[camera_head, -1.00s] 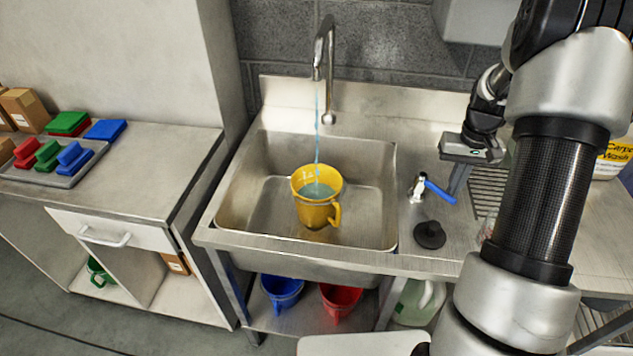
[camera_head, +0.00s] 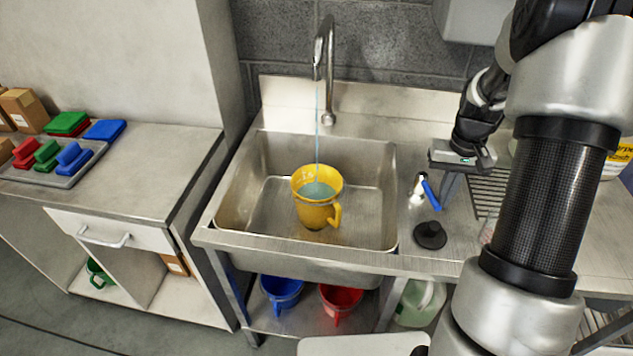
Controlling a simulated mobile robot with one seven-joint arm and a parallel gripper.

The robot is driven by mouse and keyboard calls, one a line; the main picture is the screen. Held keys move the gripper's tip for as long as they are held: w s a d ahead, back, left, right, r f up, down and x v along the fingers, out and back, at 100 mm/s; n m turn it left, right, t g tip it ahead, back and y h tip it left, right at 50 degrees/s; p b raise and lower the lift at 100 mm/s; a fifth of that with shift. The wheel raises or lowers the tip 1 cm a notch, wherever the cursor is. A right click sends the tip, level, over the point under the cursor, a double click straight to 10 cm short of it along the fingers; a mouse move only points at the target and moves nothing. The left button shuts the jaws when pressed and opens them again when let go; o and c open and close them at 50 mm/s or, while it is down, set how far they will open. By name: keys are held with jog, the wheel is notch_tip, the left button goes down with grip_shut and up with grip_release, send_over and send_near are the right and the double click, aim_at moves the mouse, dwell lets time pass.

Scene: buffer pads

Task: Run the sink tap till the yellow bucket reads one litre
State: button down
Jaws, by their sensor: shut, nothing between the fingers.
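The yellow bucket (camera_head: 318,214) stands upright in the sink basin (camera_head: 365,222), its handle toward the right. Bluish water (camera_head: 318,190) shows inside it; I cannot read any scale. A thin stream (camera_head: 317,130) falls from the tap spout (camera_head: 318,68) into the bucket. The blue tap lever (camera_head: 431,195) sits on its base on the counter right of the basin. My gripper (camera_head: 444,203) is shut and empty, pointing down close beside the lever's right side. I cannot tell whether it touches the lever.
A black plug (camera_head: 430,235) lies on the counter in front of the lever. A blue bucket (camera_head: 282,289) and a red bucket (camera_head: 341,298) sit on the shelf below. A tray (camera_head: 60,177) of colored brushes is on the left counter.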

jog(key=shift+s+a, duration=0.15)
jog(key=shift+a, duration=0.35)
jog(key=shift+s+a, duration=0.15)
jog(key=shift+a, duration=0.45)
jog(key=shift+a, duration=0.2)
notch_tip(320, 180, up, 7)
jog(key=p, duration=0.5)
jog(key=shift+r, duration=0.1)
